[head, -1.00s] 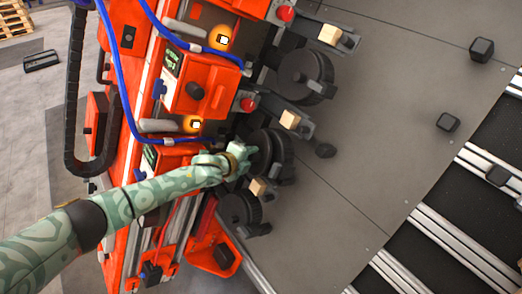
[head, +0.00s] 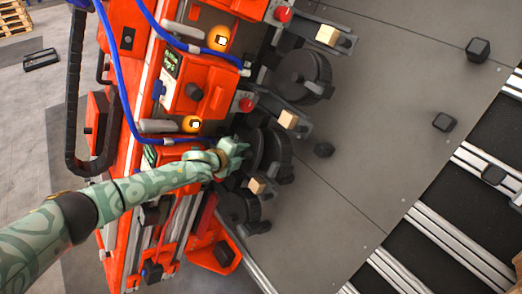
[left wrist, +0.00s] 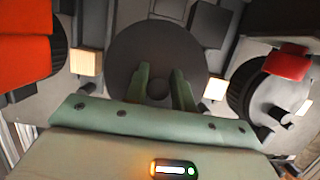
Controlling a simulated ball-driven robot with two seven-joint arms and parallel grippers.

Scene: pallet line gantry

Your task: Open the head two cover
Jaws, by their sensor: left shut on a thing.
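The orange machine (head: 190,98) carries three dark round covers in a row. The middle cover (head: 258,150) is at my left gripper (head: 240,147); I see no label naming it head two. In the left wrist view this cover (left wrist: 125,50) is a dark grey disc facing the camera, with a round knob near its centre. The green fingers of my left gripper (left wrist: 160,85) stand on either side of the knob (left wrist: 158,89), shut on it. A thicker dark wheel part (head: 280,153) shows behind the cover. My right gripper is in neither view.
The upper cover (head: 300,76) and the lower cover (head: 238,208) flank the middle one. Wooden-looking blocks (head: 288,119) sit on brackets beside them. Blue hoses (head: 125,75) run along the machine. The grey plate (head: 370,110) at right is mostly clear, with a few dark knobs.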

